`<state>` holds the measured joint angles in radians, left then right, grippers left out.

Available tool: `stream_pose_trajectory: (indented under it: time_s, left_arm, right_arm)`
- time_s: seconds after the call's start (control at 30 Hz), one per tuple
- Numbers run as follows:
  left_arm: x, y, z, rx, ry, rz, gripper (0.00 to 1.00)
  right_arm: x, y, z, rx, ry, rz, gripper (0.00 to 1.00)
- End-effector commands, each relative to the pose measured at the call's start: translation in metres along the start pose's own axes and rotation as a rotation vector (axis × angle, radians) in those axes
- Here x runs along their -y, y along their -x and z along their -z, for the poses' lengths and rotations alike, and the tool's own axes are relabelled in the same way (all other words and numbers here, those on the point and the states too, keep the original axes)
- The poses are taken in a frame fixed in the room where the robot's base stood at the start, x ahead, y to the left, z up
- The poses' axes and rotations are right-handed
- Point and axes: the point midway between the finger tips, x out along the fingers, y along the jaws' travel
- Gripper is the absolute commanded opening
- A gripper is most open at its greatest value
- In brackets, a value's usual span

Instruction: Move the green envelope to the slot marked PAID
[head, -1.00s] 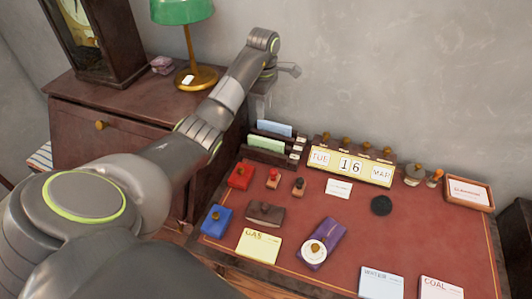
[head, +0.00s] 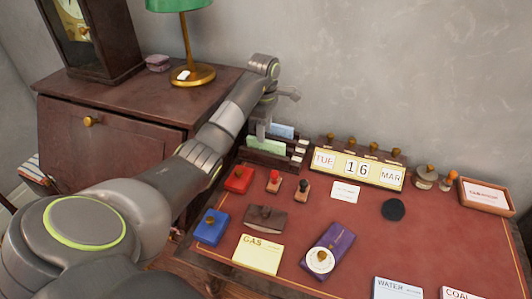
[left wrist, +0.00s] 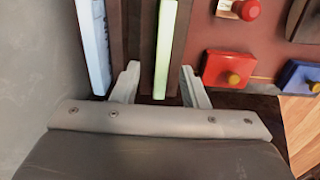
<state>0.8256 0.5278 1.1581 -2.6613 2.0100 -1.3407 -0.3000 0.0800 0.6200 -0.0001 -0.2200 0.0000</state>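The green envelope (head: 265,147) stands upright in the front slot of a dark letter rack (head: 252,160). It also shows edge-on in the left wrist view (left wrist: 164,50). A blue envelope (head: 283,131) stands in a slot behind it. Small white labels (head: 300,151) sit at the rack's right end, too small to read, so I cannot tell which slot is marked PAID. My left gripper (left wrist: 160,86) is open, with one finger on each side of the green envelope's near end and visible gaps to both. My right gripper is out of view.
A calendar block (head: 357,168) stands right of the rack. A red box (head: 238,179), stamps (head: 274,182) and a blue box (head: 212,227) lie in front. A green lamp (head: 192,74) and a clock stand on the cabinet at left. The wall is close behind.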

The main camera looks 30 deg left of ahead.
Motion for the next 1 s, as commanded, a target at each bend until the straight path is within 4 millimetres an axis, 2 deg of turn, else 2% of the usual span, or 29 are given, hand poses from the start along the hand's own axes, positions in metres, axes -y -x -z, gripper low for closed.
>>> stream_pose_trajectory:
  time_s: [0.03, 0.2, 0.33, 0.5, 0.8, 1.0]
  left_arm:
    - [0.001, -0.012, -0.001, 0.000, 0.000, 0.002, 0.40]
    - [0.004, -0.035, -0.001, 0.000, 0.000, 0.004, 0.40]
    - [0.003, -0.041, -0.001, 0.000, 0.000, 0.001, 0.40]
    - [0.003, -0.040, -0.001, 0.000, 0.000, 0.001, 0.40]
    - [0.003, -0.040, -0.001, 0.000, 0.000, 0.001, 0.01]
    - [0.003, -0.039, -0.001, 0.000, 0.000, 0.001, 0.00]
  right_arm:
    - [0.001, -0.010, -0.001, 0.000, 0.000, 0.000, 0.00]
    - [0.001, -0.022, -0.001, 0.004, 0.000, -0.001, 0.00]
    - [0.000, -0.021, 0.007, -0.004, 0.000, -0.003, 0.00]
    - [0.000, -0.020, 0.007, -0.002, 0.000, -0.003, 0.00]
    - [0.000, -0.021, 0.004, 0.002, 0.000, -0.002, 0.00]
    - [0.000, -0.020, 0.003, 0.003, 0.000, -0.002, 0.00]
